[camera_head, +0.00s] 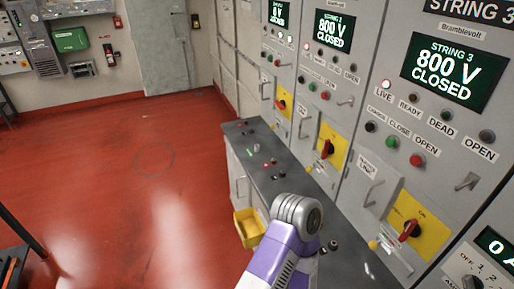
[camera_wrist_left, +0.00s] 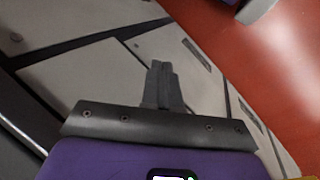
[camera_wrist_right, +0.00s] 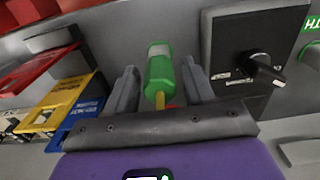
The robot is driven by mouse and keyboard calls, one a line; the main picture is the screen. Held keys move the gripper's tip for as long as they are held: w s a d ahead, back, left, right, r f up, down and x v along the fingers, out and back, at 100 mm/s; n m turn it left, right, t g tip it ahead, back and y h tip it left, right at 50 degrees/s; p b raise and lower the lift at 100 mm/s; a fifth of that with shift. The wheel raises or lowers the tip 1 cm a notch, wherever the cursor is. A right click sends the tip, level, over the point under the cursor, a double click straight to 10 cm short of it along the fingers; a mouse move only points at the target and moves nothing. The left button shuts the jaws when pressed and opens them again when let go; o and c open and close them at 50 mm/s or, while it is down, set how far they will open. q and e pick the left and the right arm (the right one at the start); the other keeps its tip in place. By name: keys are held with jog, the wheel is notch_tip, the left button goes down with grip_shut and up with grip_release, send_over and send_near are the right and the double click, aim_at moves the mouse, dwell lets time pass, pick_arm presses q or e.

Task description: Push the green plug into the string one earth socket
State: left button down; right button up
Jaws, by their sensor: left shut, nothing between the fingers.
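The green plug (camera_wrist_right: 160,72), a green cylinder with a pale band and a yellow stem, stands between the fingers of my right gripper (camera_wrist_right: 160,90) in the right wrist view. A gap shows on both sides of it, and the fingers look open. My left gripper (camera_wrist_left: 161,85) is shut and empty in front of pale panels in the left wrist view. Neither gripper's fingers show in the head view. The string one panel (camera_head: 278,15) is at the far end of the panel row. I cannot make out its earth socket.
A dark counter (camera_head: 300,187) with small items runs along the panels. A yellow bin (camera_head: 248,228) hangs at its front. In the right wrist view, a dark box with a black knob (camera_wrist_right: 262,72) is right of the plug, and coloured tags (camera_wrist_right: 60,105) are left.

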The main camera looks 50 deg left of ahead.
grip_shut()
jog(key=shift+r+p, duration=1.85)
jog(key=shift+r, duration=0.65)
jog(key=shift+r+p, duration=1.75)
jog(key=shift+r, duration=0.7)
jog(key=shift+f, duration=0.1)
